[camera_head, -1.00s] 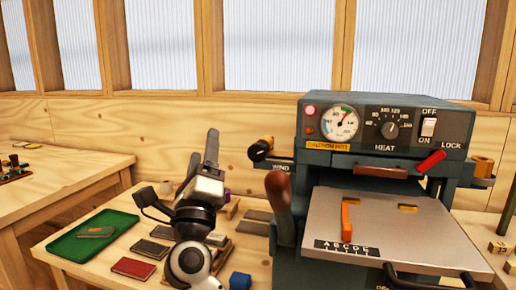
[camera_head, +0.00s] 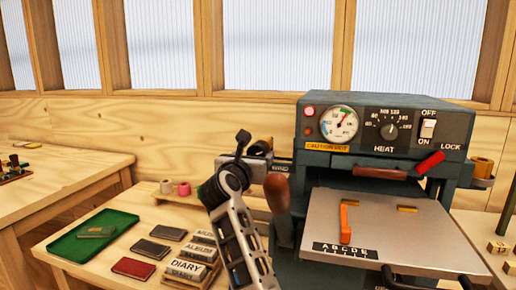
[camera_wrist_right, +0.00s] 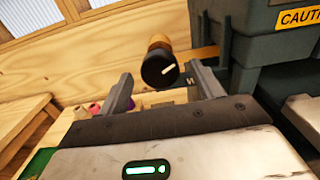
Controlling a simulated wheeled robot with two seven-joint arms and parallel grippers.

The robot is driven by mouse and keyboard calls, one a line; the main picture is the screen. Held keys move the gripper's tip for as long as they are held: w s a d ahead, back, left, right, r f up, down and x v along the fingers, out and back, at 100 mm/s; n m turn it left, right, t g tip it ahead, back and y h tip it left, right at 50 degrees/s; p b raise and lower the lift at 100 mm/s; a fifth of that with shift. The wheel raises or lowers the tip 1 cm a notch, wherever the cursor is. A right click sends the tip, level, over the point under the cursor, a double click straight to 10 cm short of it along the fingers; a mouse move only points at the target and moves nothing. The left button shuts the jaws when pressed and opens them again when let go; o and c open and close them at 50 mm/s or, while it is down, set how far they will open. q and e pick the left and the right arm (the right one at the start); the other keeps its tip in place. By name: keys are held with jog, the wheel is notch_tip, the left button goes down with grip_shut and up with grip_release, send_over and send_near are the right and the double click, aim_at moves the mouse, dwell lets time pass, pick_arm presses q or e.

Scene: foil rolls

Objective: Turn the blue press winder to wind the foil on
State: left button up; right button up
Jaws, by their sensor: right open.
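The blue-grey press (camera_head: 385,112) stands at the right in the head view. Its winder (camera_wrist_right: 158,68), a black knob with a pale line and a gold roll behind it, sticks out from the press's left side. In the head view my right arm mostly hides the winder. My right gripper (camera_wrist_right: 161,82) is open in the wrist view, with one finger to each side of the knob in the picture. The knob appears between and slightly beyond the fingertips; I cannot tell whether they touch it. My left gripper is not in view.
A green tray (camera_head: 72,245) and several books, one marked DIARY (camera_head: 187,270), lie on the table at the left. A dark red-brown lever (camera_head: 277,192) stands close to the right of my arm.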

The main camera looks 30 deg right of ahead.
jog(key=x, duration=0.4)
jog(key=shift+w+d, duration=0.15)
jog(key=shift+w, duration=0.05)
jog(key=shift+w+d, duration=0.1)
jog(key=c, duration=1)
jog(key=shift+f, duration=0.1)
